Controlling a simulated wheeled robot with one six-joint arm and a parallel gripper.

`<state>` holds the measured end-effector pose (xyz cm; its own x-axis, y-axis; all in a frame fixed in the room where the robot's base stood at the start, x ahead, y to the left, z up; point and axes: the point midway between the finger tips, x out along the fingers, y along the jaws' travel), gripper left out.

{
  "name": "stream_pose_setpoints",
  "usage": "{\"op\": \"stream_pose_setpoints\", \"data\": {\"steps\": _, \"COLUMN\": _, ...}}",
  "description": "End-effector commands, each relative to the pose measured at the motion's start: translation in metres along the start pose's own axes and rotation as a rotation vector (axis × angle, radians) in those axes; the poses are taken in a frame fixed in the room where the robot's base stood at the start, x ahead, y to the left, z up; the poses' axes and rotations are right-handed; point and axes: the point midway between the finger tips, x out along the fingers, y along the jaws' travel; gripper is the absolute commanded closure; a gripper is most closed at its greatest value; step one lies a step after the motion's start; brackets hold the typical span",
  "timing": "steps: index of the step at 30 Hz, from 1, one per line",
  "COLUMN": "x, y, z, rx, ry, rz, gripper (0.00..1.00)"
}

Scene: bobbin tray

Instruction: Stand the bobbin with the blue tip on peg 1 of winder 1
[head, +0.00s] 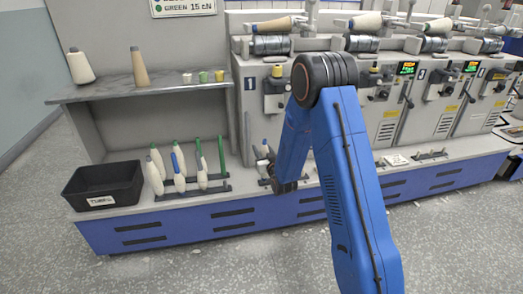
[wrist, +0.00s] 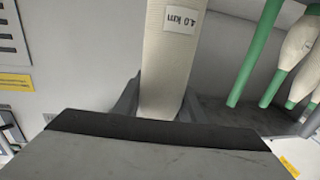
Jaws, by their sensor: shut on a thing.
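My gripper (wrist: 158,104) is shut on a cream bobbin (wrist: 170,50) with a printed label, its fingers on either side of it. In the head view a pale bobbin with a blue tip (head: 265,149) shows just left of my blue arm, in front of winder 1 (head: 265,110), roughly upright. My gripper is mostly hidden behind the arm there. The held bobbin's tip is outside the wrist view. Peg 1 is hidden, and I cannot tell whether the bobbin touches it. Another blue-tipped bobbin (head: 178,171) stands in the rack to the left.
Green-tipped bobbins (head: 155,173) and a green tube (head: 221,157) stand left of my gripper. A grey shelf (head: 110,88) holds cones and small cups. More winders (head: 435,110) line the right.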

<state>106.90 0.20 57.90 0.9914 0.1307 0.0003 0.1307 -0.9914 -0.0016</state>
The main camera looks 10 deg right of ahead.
Motion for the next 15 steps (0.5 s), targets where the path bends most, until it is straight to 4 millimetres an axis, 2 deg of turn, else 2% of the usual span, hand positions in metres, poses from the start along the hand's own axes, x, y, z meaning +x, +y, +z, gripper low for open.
{"op": "stream_pose_setpoints", "data": {"steps": 15, "x": 0.0002, "y": 0.0, "z": 0.0038, "rx": 0.0, "ry": 0.0, "rz": 0.0, "gripper": 0.88}}
